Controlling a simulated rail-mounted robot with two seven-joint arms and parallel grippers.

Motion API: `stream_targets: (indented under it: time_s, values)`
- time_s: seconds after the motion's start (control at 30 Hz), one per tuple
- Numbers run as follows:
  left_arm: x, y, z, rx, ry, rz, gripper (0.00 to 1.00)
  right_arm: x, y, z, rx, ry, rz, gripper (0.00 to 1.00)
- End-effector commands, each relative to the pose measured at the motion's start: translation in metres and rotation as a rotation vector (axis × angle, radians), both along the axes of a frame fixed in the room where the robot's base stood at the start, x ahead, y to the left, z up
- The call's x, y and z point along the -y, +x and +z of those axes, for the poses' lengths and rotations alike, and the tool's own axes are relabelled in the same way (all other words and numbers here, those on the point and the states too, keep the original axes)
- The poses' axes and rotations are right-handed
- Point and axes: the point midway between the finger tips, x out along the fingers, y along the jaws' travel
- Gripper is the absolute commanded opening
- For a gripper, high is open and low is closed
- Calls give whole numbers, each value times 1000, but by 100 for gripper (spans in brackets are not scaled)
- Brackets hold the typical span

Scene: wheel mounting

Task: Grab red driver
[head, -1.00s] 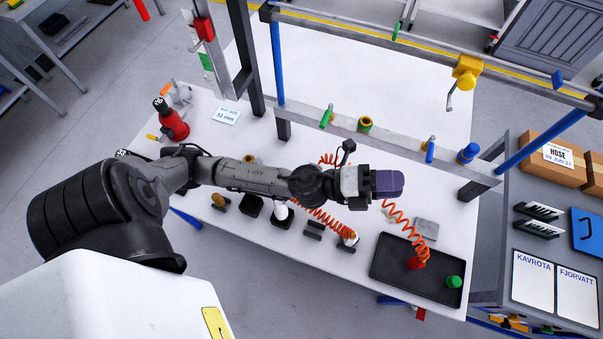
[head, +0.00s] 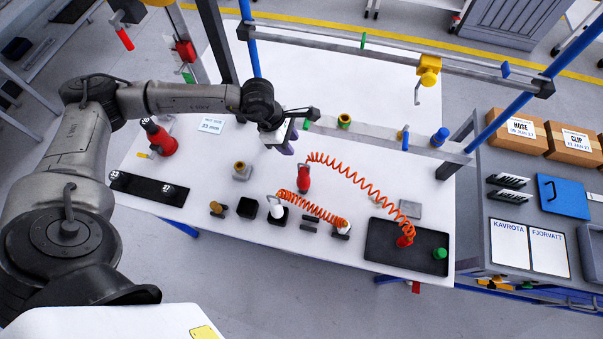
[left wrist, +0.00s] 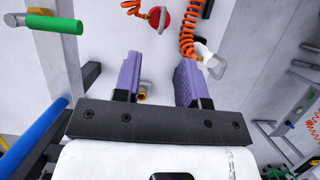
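The red driver (head: 303,178) stands on the white table, with an orange coiled hose at its top. It also shows at the top of the left wrist view (left wrist: 160,18). My left gripper (head: 288,145) is above the table, just up and left of the red driver in the head view, apart from it. In the left wrist view its two purple fingers (left wrist: 158,78) are spread with nothing held between them. A brass-coloured part shows beyond them, lower down. My right gripper is not in view.
A white driver (head: 278,209) on another orange coil stands close by; it also shows in the left wrist view (left wrist: 208,60). A black tray (head: 382,258) with red and green pieces is at the right. The frame's blue posts and grey crossbar (head: 385,140) run close to the gripper.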

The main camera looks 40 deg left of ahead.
Motion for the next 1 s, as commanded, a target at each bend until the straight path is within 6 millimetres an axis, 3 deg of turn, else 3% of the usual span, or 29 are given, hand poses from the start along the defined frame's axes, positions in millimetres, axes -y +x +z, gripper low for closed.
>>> stream_targets:
  time_s: [0.3, 0.63, 1.0]
  values:
    - [18, 9, -45, -2, -6, -1, 38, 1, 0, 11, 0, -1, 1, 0]
    - [24, 12, -63, -3, -6, 0, 38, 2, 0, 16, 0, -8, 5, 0]
    - [37, 18, -103, -1, -5, 0, 38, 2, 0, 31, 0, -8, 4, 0]
